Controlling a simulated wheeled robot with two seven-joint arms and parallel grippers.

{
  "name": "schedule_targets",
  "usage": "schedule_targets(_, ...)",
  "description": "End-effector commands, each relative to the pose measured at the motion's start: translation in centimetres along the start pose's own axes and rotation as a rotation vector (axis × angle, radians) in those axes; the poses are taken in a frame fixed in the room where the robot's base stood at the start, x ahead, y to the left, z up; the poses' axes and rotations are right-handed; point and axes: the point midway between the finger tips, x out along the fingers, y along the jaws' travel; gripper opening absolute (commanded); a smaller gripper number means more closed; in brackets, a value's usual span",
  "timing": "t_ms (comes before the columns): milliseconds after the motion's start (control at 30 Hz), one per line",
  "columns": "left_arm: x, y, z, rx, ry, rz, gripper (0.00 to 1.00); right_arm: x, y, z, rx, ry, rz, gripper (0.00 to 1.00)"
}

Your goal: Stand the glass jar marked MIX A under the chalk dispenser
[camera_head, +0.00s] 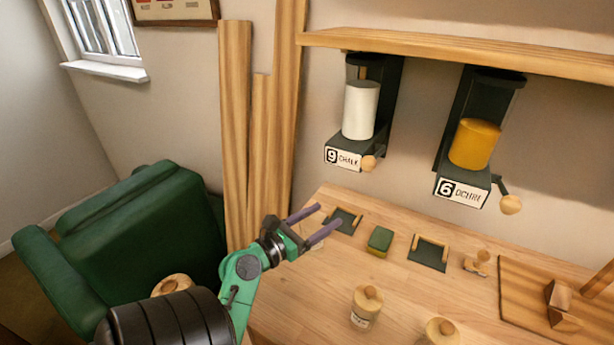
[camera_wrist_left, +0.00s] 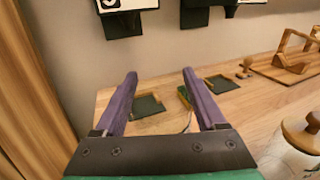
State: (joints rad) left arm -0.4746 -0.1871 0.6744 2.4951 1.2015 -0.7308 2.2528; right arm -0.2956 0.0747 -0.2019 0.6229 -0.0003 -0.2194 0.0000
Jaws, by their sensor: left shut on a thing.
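The chalk dispenser (camera_head: 360,112), with a white fill and a label reading 9 CHALK, hangs on the wall under the shelf. Below it a dark pad (camera_head: 347,221) with a wooden edge lies on the table; it also shows in the left wrist view (camera_wrist_left: 149,106). My left gripper (camera_head: 329,215) is at the table's left end, its purple fingers reaching toward that pad. In the left wrist view its fingers (camera_wrist_left: 160,75) stand apart around a clear glass jar, of which only a faint curved edge shows. No MIX A marking is readable. My right gripper is not in view.
The ochre dispenser (camera_head: 475,140) hangs to the right, above a second dark pad (camera_head: 428,254). A green sponge-like block (camera_head: 380,240) lies between the pads. Lidded jars (camera_head: 366,309) (camera_head: 440,333) stand near the front. A wooden board (camera_head: 530,290) lies at right.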

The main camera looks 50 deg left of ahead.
Motion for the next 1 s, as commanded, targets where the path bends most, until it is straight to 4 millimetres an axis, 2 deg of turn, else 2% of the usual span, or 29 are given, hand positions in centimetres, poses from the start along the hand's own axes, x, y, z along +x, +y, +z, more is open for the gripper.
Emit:
schedule_targets(67,0.3,0.0,-0.4,0.002,-0.006,-0.002,0.0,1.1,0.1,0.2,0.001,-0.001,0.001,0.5)
schedule_targets(267,2.8,1.0,-1.1,0.007,-0.011,0.003,0.0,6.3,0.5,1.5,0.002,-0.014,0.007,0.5)
schedule_targets(300,4.0,1.4,-0.5,0.004,-0.009,0.0,0.0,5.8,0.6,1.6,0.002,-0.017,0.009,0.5)
schedule_targets(367,5.5,1.9,-0.3,0.004,-0.008,0.001,0.0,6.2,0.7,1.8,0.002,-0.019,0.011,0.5)
schedule_targets(433,7.3,2.6,0.5,0.0,-0.004,0.001,0.0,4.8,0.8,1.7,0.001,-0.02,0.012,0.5)
schedule_targets(700,14.6,5.1,0.4,0.002,-0.003,0.002,0.0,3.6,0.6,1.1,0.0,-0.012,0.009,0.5)
schedule_targets(900,18.5,6.6,0.3,0.002,-0.003,0.003,0.0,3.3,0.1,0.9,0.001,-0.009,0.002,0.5)
schedule_targets(1000,18.4,6.5,-1.6,0.001,0.002,0.003,0.0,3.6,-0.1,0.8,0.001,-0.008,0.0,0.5)
